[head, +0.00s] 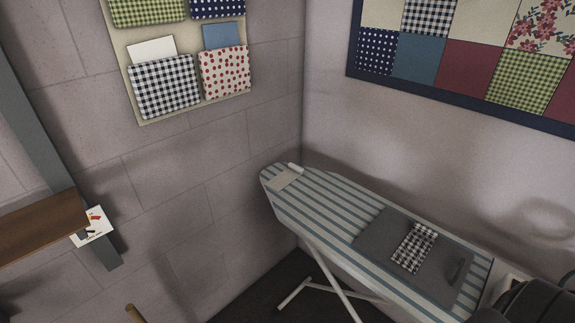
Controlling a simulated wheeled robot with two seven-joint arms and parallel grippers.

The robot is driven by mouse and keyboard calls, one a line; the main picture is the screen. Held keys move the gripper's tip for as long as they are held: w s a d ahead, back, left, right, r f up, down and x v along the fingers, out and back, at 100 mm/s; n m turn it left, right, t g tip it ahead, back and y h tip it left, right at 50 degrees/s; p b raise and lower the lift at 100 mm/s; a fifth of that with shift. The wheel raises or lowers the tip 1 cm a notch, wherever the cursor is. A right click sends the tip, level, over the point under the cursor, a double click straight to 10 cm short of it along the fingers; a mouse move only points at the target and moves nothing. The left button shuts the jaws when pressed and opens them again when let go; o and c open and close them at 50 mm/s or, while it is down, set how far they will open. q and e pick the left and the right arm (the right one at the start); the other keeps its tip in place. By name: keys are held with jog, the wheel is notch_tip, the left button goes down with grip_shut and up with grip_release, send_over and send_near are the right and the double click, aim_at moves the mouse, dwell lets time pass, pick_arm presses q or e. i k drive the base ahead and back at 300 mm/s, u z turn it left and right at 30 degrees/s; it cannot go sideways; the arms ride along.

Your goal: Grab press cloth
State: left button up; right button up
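A black-and-white gingham cloth (414,247), apparently folded, lies on a dark grey pad (376,236) on the ironing board (325,218). A pale beige piece (286,178) with a small white roll-like end lies at the board's narrow far tip. I cannot tell for certain from looks which of these is the press cloth.
A small dark slot or handle shape (455,270) marks the pad's right side. A pocket organizer (137,105) and a patchwork quilt (441,60) hang on the walls. A wooden shelf (40,228) juts in at left. Dark rounded shapes fill the lower right corner.

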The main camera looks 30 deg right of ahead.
aim_at(285, 178)
jog(key=z, duration=0.4)
jog(key=i, duration=0.65)
jog(key=z, duration=0.6)
